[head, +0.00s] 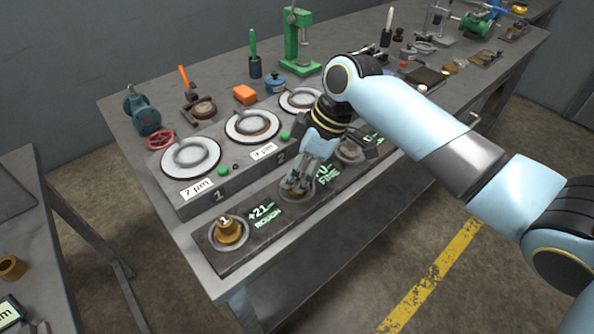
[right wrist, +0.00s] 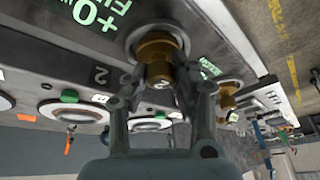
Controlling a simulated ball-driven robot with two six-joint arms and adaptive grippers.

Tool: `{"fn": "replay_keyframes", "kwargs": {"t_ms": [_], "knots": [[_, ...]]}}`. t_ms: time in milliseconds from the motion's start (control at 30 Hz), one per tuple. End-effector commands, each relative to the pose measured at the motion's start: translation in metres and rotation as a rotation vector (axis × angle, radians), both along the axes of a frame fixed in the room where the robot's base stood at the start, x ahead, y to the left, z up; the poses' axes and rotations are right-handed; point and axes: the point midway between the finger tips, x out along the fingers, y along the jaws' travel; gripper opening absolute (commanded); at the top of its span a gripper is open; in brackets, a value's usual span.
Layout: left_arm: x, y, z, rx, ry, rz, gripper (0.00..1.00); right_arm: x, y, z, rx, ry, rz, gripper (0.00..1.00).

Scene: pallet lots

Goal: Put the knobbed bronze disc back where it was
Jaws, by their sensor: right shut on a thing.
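A knobbed bronze disc (right wrist: 156,48) is between the fingers of my right gripper (right wrist: 162,88) in the right wrist view. It overlaps a pale ring on the dark strip; whether it touches the ring I cannot tell. In the head view my right gripper (head: 297,182) reaches down over the strip's middle position, shut on the disc, which it mostly hides. Another knobbed bronze disc (head: 229,231), marked 1, sits in the ring beside ROUGH. A further bronze piece (right wrist: 227,98) shows beyond my fingers in the right wrist view. My left gripper is not in view.
Behind the dark strip (head: 240,258) is a grey block with round plates (head: 191,157) labelled 7 µm and 9 µm. A bronze cylinder (head: 12,267) is on the left table.

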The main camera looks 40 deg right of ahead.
Motion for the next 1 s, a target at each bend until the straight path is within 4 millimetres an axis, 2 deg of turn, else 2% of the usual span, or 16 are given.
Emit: {"fn": "replay_keyframes", "kwargs": {"t_ms": [67,100,233,500,633,767,1000], "knots": [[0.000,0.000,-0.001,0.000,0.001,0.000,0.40,0.000,0.000,-0.002,0.000,0.000,0.000,0.00],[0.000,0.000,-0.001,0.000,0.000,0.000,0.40,0.000,0.000,-0.002,0.000,0.001,0.000,0.30],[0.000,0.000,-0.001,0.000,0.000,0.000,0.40,0.000,0.000,-0.002,0.001,0.001,0.000,0.47],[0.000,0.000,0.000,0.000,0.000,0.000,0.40,0.000,0.000,-0.001,0.000,0.000,0.000,0.48],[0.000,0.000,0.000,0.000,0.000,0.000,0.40,-0.001,-0.003,0.008,-0.001,-0.002,0.000,0.48],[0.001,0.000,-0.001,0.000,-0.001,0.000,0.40,-0.007,-0.011,0.030,-0.003,-0.003,0.003,0.48],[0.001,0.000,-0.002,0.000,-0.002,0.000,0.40,-0.018,-0.029,0.080,-0.005,-0.002,0.001,0.48]]}}
